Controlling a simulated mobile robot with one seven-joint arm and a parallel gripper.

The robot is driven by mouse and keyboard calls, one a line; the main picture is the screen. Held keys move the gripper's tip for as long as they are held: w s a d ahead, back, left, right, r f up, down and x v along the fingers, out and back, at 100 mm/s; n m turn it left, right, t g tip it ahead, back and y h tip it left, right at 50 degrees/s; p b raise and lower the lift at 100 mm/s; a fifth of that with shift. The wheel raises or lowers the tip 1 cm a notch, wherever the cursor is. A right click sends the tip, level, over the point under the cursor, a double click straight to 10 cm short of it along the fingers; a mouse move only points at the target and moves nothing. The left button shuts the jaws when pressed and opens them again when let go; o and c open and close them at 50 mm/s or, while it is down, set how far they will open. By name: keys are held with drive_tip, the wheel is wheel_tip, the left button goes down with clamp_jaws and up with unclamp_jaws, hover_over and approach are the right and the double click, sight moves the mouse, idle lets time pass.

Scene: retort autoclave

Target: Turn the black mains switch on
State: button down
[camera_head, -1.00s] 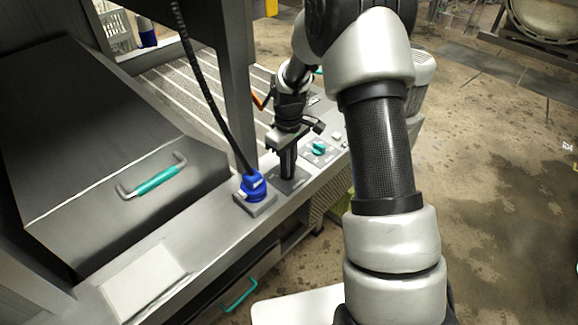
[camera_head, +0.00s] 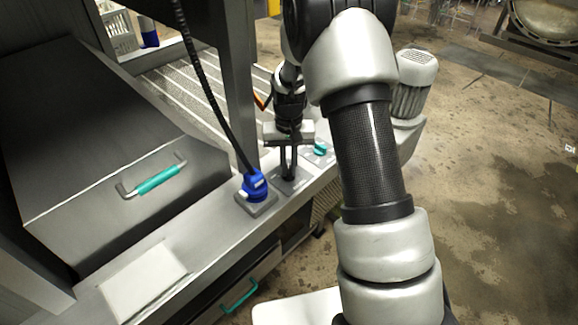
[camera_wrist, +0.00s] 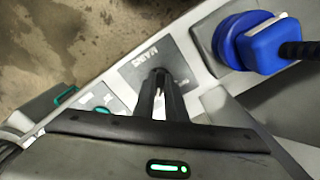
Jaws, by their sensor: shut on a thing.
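The grey mains plate (camera_head: 279,186) is set on the narrow steel ledge. In the wrist view the plate (camera_wrist: 181,72) bears the lettering "MAINS". My gripper (camera_head: 289,176) points down at this plate, with its fingertips together at its middle. In the wrist view my gripper's two dark fingers (camera_wrist: 160,74) come close together over the plate and are shut on the black mains switch. The switch is almost wholly hidden by the fingers, so its angle cannot be told.
A blue plug (camera_head: 254,185) with a black cable sits just left of the plate, close to my gripper. A teal knob (camera_head: 320,148) is to its right on the ledge. A steel post (camera_head: 236,100) rises behind. A lid with a teal handle (camera_head: 158,180) is at left.

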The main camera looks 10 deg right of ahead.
sight(288, 171)
drive_tip(key=shift+m, duration=0.4)
drive_tip(key=c, duration=1.8)
unclamp_jaws()
wheel_tip(288, 171, up, 18)
drive_tip(key=p, duration=0.1)
drive_tip(key=shift+f+p, duration=0.25)
drive_tip(key=shift+p, duration=0.1)
